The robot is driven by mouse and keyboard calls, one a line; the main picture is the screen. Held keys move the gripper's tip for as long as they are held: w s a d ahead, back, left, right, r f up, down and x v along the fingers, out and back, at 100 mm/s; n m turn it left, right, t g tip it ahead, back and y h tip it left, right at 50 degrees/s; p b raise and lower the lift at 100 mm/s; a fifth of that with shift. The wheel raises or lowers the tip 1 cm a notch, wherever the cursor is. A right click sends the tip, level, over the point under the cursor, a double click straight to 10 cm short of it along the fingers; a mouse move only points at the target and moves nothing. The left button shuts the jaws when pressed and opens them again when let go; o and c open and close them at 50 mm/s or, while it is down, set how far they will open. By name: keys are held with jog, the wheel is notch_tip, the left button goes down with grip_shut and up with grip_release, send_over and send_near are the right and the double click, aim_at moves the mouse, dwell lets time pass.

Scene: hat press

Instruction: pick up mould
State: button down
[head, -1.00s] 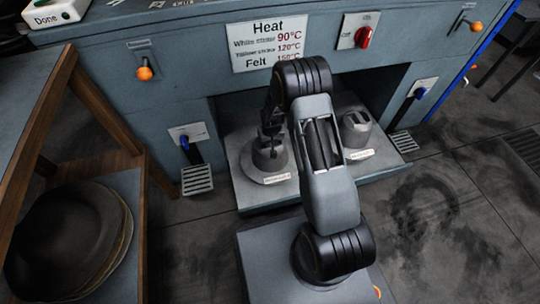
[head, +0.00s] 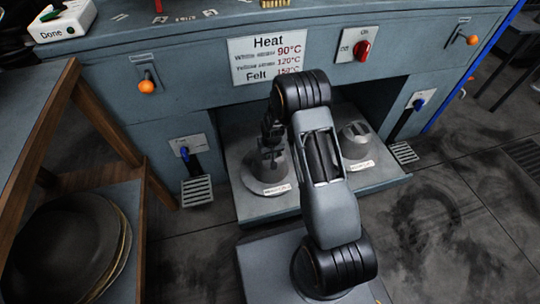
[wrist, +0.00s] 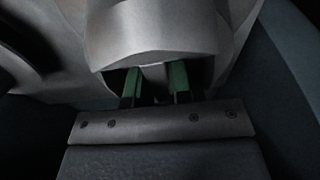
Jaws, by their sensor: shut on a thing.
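A grey metal mould (head: 262,180) with a wide round base and a small label stands on the left of the pull-out shelf (head: 240,213) under the press. My gripper (head: 270,158) is over its narrower top, partly hidden by my arm. In the wrist view, the green-lined fingers of my gripper (wrist: 155,86) are shut on part of the mould (wrist: 155,35), whose smooth metal fills the upper middle. I cannot tell whether its base touches the shelf. A second grey mould (head: 356,142), also labelled, stands on the right of the shelf.
The recess walls and blue-grey press front (head: 200,90) frame the shelf. Blue-handled levers with pedals (head: 197,190) flank it. A wooden-framed rack (head: 150,185) with stacked round felts (head: 65,245) stands at left. The floor at right (head: 450,220) is clear.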

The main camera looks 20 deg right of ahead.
jog(key=shift+w+r+p, duration=0.1)
jog(key=shift+r+p, duration=0.2)
jog(key=shift+r, duration=0.65)
jog(key=s+r+p, duration=0.1)
jog(key=r, duration=0.1)
jog(key=s+d+r+p, duration=0.1)
jog(key=s+r+p, duration=0.1)
jog(key=r, duration=0.1)
jog(key=s+d+r+p, duration=0.1)
jog(key=r, duration=0.2)
jog(key=shift+s+d, duration=0.2)
jog(key=shift+s, duration=0.2)
jog(key=s+d+r+p, duration=0.3)
jog(key=s+d, duration=0.1)
jog(key=s, duration=0.3)
jog(key=w+a+r, duration=0.5)
jog(key=a+r, duration=0.1)
jog(key=r, duration=0.3)
notch_tip(320, 180, up, 23)
jog(key=s+p, duration=0.2)
jog(key=p, duration=2.9)
jog(key=shift+a+f+p, duration=0.2)
jog(key=shift+p, duration=0.15)
jog(key=shift+s, duration=0.2)
